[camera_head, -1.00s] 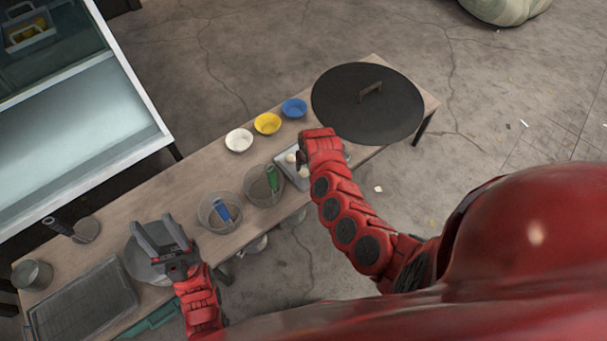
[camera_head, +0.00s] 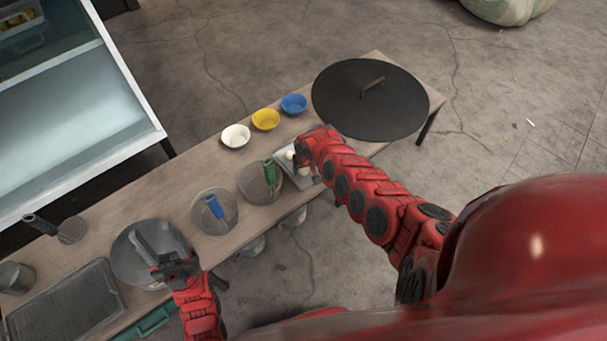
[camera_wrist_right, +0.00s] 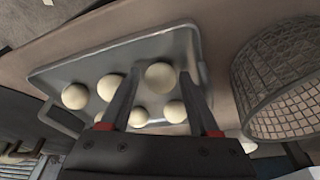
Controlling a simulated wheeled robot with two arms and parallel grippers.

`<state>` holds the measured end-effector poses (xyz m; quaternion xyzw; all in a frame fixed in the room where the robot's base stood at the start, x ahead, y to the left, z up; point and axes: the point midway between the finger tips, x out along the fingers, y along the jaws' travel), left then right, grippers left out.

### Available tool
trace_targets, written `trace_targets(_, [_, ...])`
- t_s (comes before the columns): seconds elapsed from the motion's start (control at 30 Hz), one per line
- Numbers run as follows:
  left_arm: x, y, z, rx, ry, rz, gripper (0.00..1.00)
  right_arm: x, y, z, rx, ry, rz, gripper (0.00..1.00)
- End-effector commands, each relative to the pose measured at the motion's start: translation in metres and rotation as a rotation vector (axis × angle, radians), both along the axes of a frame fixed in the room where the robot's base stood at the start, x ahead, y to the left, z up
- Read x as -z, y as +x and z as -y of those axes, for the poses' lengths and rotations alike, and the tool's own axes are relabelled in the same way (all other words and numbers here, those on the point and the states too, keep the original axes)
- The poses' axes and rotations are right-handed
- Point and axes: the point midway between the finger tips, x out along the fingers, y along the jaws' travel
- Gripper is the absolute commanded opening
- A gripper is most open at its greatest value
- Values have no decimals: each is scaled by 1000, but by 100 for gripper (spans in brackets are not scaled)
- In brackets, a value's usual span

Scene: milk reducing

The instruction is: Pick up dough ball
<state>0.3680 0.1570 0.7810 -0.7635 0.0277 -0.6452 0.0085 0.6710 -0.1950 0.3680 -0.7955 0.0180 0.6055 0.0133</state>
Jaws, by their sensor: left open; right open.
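Several pale dough balls lie on a grey metal tray (camera_wrist_right: 75,70) in the right wrist view. One dough ball (camera_wrist_right: 160,76) sits between the tips of my right gripper (camera_wrist_right: 157,85), which is open with a finger on either side of it. Contact cannot be told. Another dough ball (camera_wrist_right: 110,87) lies just left of the left finger. In the head view the tray (camera_head: 284,167) is partly hidden by my right arm, with a dough ball (camera_head: 290,155) showing at its edge. My left gripper (camera_head: 160,240) is open above a round pan (camera_head: 122,262).
Mesh baskets with a blue-handled tool (camera_head: 214,207) and a green-handled tool (camera_head: 270,172) stand left of the tray. White (camera_head: 235,136), yellow (camera_head: 265,119) and blue (camera_head: 293,104) bowls line the far edge. A large black lid (camera_head: 350,95) lies at the right end.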

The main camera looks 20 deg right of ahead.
Motion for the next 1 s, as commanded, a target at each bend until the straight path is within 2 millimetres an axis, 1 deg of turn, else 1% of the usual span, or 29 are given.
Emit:
trace_targets(0.23, [0,0,0,0,0,0,50,0,1,0,1,1,1,62])
trace_targets(0.27, [0,0,0,0,0,0,50,0,1,0,0,1,1,58])
trace_targets(0.3, [0,0,0,0,0,0,50,0,1,0,0,1,1,51])
trace_targets(0.47, [0,0,0,0,0,0,50,0,1,0,0,1,0,22])
trace_targets(0.5, [0,0,0,0,0,0,50,0,1,0,0,0,0,20])
trace_targets(0.67, [0,0,0,0,0,0,50,0,1,0,0,0,0,20])
trace_targets(0.77, [-2,0,0,0,0,0,50,-3,1,0,0,1,0,20])
trace_targets(0.87, [-9,0,0,0,0,0,50,-12,0,-1,1,1,-1,20])
trace_targets(1.0, [-25,0,0,0,0,0,50,-36,1,0,4,2,2,20])
